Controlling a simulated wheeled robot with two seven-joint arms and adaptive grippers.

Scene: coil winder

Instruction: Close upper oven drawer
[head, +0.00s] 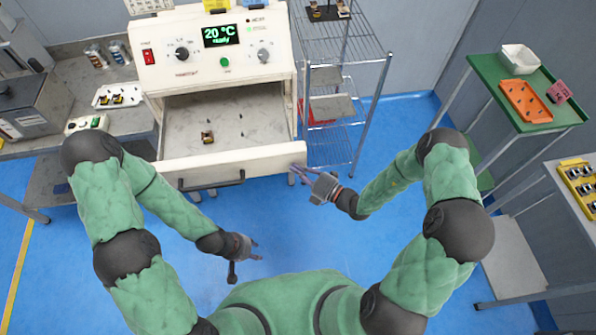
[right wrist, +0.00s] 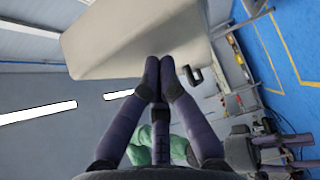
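The cream oven (head: 215,25) stands at the back with a display reading 20 °C ready. Its drawer (head: 263,155) is pulled out below the control panel, with a dark bar handle (head: 212,182) on its front. A small coil-like part (head: 207,137) and small dark bits lie inside. My right gripper (head: 298,170) is at the right end of the drawer front, fingertips together. In the right wrist view its tips (right wrist: 160,62) are against or just short of the cream front (right wrist: 140,35); contact is unclear. My left gripper (head: 258,251) is open and empty, below the drawer.
A wire shelf rack (head: 340,60) stands close to the right of the oven. A grey bench (head: 75,65) with a white tray (head: 118,95) is at left. A green cart (head: 490,85) with an orange tray (head: 527,101) is at far right. Blue floor before the drawer is clear.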

